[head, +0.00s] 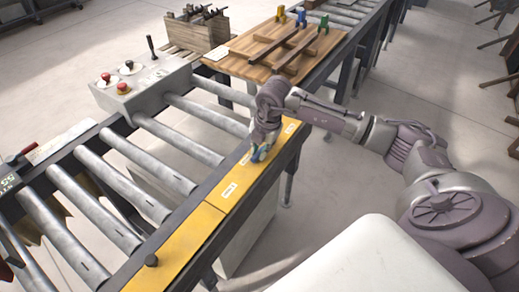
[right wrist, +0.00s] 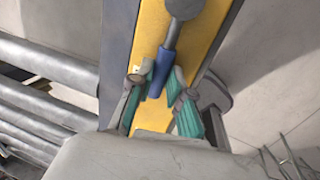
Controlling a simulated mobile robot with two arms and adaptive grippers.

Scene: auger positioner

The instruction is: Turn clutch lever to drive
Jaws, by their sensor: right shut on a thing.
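The clutch lever shows in the right wrist view as a blue handle (right wrist: 161,72) on a round grey hub, over a yellow plate (right wrist: 206,30). My right gripper (right wrist: 160,82) is shut on the blue handle, with teal-padded fingers on either side of it. In the head view my right gripper (head: 260,152) reaches down to the yellow plate (head: 205,222) along the conveyor's near side. The gripper and arm hide most of the lever there, and only a bit of blue shows. Small white labels on the plate are too small to read. My left gripper is not in view.
A grey control box (head: 143,88) with red buttons and a black stick stands at the conveyor's far side. A wooden board (head: 240,62) with beams and clamps lies beyond the rollers (head: 130,155).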

